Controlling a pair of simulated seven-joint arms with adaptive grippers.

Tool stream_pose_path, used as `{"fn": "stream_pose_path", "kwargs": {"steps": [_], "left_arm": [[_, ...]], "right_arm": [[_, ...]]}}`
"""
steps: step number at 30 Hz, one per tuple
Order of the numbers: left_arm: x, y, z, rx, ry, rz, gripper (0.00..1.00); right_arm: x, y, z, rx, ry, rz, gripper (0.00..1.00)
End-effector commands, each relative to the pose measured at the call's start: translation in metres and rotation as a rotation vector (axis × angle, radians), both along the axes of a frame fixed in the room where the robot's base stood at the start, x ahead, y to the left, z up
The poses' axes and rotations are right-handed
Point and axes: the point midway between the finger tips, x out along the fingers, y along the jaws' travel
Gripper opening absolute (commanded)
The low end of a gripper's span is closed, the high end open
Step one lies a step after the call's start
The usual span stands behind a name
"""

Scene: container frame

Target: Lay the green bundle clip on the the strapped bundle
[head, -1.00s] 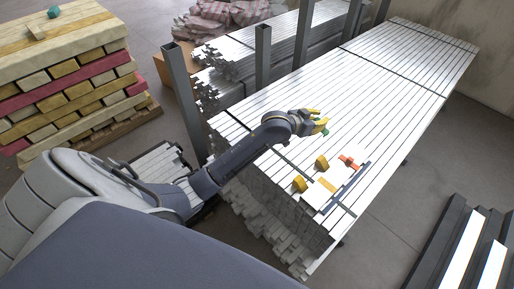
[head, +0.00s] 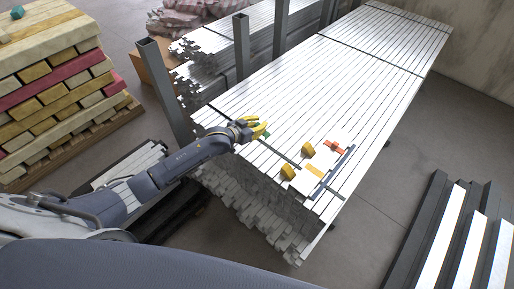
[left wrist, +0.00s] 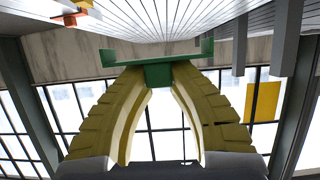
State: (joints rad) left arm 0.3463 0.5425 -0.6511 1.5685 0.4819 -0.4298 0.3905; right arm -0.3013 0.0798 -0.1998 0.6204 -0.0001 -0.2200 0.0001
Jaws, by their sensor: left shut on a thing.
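The strapped bundle (head: 345,80) is a long stack of pale metal bars with dark straps across it, in the middle of the head view. My left gripper (head: 262,129) has yellow fingers and is over its near left part, close to the near strap. It is shut on the green bundle clip (left wrist: 158,74), which sits between the fingertips in the left wrist view. Only a bit of the clip (head: 266,136) shows in the head view. The bundle top (left wrist: 190,22) lies beyond the clip in the wrist view; I cannot tell the gap. My right gripper is not in view.
A white sheet (head: 325,158) with an orange item (head: 335,147) lies on the bundle, with yellow blocks (head: 308,150) beside it. Grey posts (head: 160,80) stand along the left side. A timber stack (head: 60,85) is at far left. The bundle's far top is clear.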

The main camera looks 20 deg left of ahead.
Motion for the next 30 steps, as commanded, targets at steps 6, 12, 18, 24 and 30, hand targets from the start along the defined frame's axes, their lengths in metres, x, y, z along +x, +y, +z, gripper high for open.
{"fn": "stream_pose_path", "kwargs": {"steps": [6, 12, 18, 24, 30], "left_arm": [[0.000, 0.000, -0.051, 0.000, 0.002, 0.001, 0.00], [0.001, 0.000, -0.089, 0.001, 0.001, 0.001, 0.00], [0.000, 0.000, -0.109, 0.001, -0.001, 0.001, 0.00], [0.000, 0.000, -0.117, 0.001, -0.001, 0.001, 0.00], [0.001, 0.000, -0.137, 0.000, 0.000, 0.001, 0.00]], "right_arm": [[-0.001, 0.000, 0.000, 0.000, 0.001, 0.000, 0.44], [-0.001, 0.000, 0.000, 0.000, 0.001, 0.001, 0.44], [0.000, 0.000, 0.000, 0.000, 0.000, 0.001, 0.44], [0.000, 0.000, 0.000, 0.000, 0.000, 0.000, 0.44], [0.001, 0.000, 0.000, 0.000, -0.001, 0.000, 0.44]]}}
